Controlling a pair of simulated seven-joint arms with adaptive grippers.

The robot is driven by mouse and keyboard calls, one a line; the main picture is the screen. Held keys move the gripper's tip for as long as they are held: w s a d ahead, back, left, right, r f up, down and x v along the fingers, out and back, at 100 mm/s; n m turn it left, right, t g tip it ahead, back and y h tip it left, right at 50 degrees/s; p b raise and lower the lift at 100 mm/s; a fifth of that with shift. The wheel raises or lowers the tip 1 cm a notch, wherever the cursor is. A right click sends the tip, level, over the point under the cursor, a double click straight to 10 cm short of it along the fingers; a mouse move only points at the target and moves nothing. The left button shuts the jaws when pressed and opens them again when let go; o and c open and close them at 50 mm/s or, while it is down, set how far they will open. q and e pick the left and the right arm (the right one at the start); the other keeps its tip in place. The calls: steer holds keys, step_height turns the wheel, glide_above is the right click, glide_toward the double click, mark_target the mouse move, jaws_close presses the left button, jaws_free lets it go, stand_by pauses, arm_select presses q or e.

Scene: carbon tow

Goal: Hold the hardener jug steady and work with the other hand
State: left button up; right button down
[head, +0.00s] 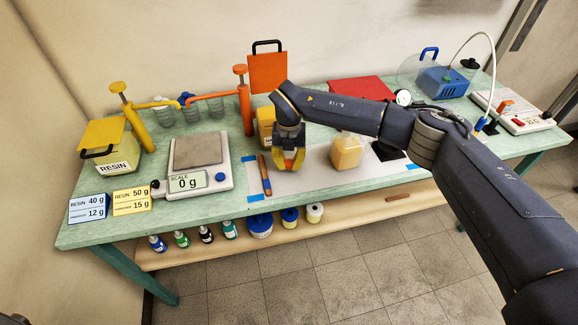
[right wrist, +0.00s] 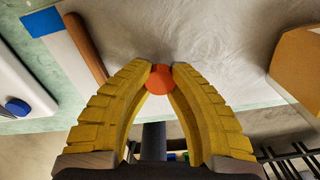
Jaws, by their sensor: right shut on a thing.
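The tin with the orange flap lid (head: 268,72) and orange pump (head: 245,108) appears to be the hardener jug (head: 266,124). It stands upright at the back middle of the table, partly hidden by my right arm. My right gripper (head: 287,168) points down over the grey sheet in front of it, apart from the jug. In the right wrist view its yellow fingers are shut on a small round orange thing (right wrist: 160,79); I cannot tell what it is. The resin tin (head: 116,158), with a yellow pump, stands at the left. My left gripper is out of view.
A scale (head: 199,165) reading 0 g sits left of my right gripper. A brown-handled tool (head: 265,176) lies beside the gripper, and an amber block-like container (head: 346,151) stands to its right. Clear cups (head: 192,112) stand behind the scale. Ratio cards (head: 132,201) stand front left.

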steer(key=shift+f, duration=0.85)
steer(key=shift+f, duration=0.2)
steer(key=c, duration=1.3)
jaws_free()
